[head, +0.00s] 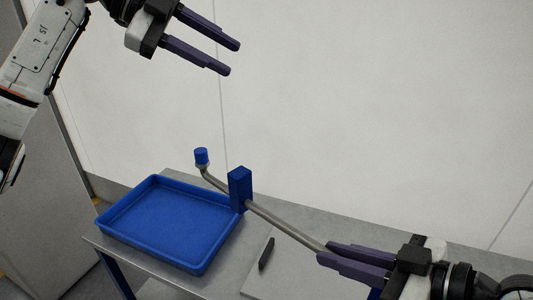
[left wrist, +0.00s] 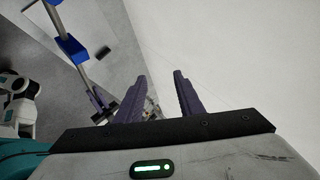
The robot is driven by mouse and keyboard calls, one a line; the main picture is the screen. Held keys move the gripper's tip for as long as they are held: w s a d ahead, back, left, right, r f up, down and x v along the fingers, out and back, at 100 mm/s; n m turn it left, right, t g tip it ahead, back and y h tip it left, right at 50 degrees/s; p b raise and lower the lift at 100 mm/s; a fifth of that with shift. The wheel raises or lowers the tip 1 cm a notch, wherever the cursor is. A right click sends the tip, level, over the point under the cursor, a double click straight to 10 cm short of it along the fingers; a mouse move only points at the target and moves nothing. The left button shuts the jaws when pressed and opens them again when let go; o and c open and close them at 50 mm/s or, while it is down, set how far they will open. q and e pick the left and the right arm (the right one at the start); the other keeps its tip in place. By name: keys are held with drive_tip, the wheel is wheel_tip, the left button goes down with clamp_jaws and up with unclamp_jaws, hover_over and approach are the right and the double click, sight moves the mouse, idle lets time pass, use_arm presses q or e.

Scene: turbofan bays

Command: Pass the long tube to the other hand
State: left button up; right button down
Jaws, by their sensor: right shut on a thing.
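The long tube (head: 285,226) is a thin grey metal pipe with a bent end, a blue cap (head: 201,157) at that end and a blue block (head: 240,188) partway along it. My right gripper (head: 322,254) is shut on the tube near its lower right end. The tube slants up and left from there, beside the tray's right side in the head view. My left gripper (head: 235,58) is open and empty, high above the tube. The left wrist view shows its spread fingers (left wrist: 155,98), with the tube's blue block (left wrist: 70,46) at upper left, apart from them.
A blue tray (head: 188,266), empty, sits on a grey table (head: 225,281). A small dark piece (head: 266,253) stands right of the tray. A plain pale wall (head: 370,120) is behind. The space between my two grippers looks clear.

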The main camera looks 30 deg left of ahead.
drive_tip(key=shift+r, duration=0.15)
use_arm(q)
drive_tip(key=s+d+f+g+y, duration=0.1)
drive_tip(key=s+d+f+g, duration=0.1)
drive_tip(key=d+f, duration=0.3)
drive_tip(key=s+d+f+g+y, duration=0.2)
drive_tip(key=d+f+g, duration=0.2)
drive_tip(key=f, duration=0.8)
drive_tip(key=s+d+f+m+g+y, duration=0.1)
drive_tip(key=s+d+f+g, duration=0.1)
drive_tip(key=d+f, duration=0.6)
drive_tip(key=shift+s+f+g, duration=0.4)
drive_tip(key=shift+s+f, duration=0.05)
drive_tip(key=shift+f, duration=0.3)
clamp_jaws()
use_arm(e)
drive_tip(key=shift+s, duration=0.1)
drive_tip(key=c, duration=1.7)
unclamp_jaws()
use_arm(q)
drive_tip(key=shift+r, duration=0.1)
